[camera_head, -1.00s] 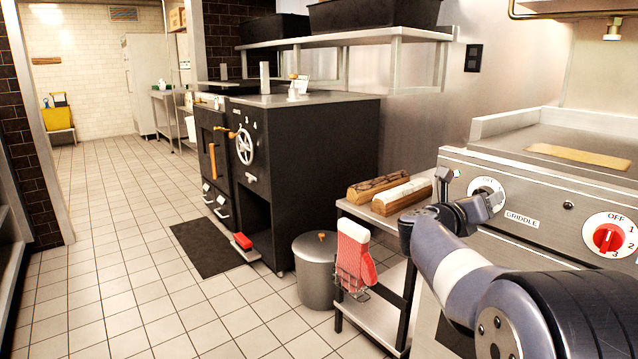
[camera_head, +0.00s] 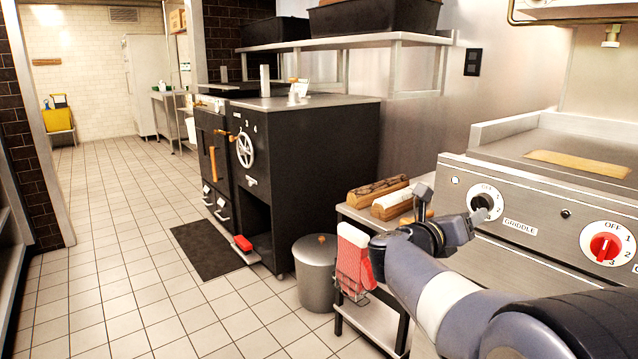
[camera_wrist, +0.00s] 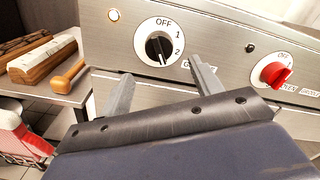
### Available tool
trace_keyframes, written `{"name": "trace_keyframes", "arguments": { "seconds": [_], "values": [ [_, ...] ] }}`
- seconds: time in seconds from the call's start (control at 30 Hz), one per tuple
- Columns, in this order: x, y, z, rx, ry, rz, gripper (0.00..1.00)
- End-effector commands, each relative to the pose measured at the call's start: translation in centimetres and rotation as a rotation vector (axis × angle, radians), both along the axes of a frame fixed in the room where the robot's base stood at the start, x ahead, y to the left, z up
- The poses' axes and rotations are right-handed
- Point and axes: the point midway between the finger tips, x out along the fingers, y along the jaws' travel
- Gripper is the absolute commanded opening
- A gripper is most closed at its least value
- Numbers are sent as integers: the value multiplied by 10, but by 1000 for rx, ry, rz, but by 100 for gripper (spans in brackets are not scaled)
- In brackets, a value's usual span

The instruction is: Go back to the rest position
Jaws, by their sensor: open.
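My gripper (camera_wrist: 160,92) is open and empty in front of the steel griddle panel (camera_wrist: 205,45). In the wrist view its two fingers stand apart below the black knob (camera_wrist: 159,47), whose dial reads OFF, 1, 2. I see no finger around the knob, and the knob's pointer is turned downward, near the 2 side. In the head view my gripper (camera_head: 446,209) is at the panel's left end, with the black knob (camera_head: 482,203) just beyond it. A red knob (camera_head: 605,245) sits further right on the same panel, and it also shows in the wrist view (camera_wrist: 276,74).
A small side table (camera_head: 352,212) left of the griddle holds wood logs (camera_head: 377,188), with a red and white mitt (camera_head: 354,262) hanging at its front. A lidded metal bin (camera_head: 314,272) stands beside it. A black oven (camera_head: 318,150) is behind. The tiled floor (camera_head: 120,270) at left is open.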

Motion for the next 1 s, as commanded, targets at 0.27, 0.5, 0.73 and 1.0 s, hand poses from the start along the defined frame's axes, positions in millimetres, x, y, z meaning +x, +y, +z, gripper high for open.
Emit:
{"name": "trace_keyframes", "arguments": {
  "seconds": [0.27, 0.5, 0.73, 1.0],
  "values": [
    [35, -46, -3, 0, -1, -4, 61],
    [41, -54, 1, -90, 114, 1, 61],
    [41, -54, 2, -210, 269, 1, 61],
    [40, -55, 4, -360, 461, 2, 61]
  ]
}}
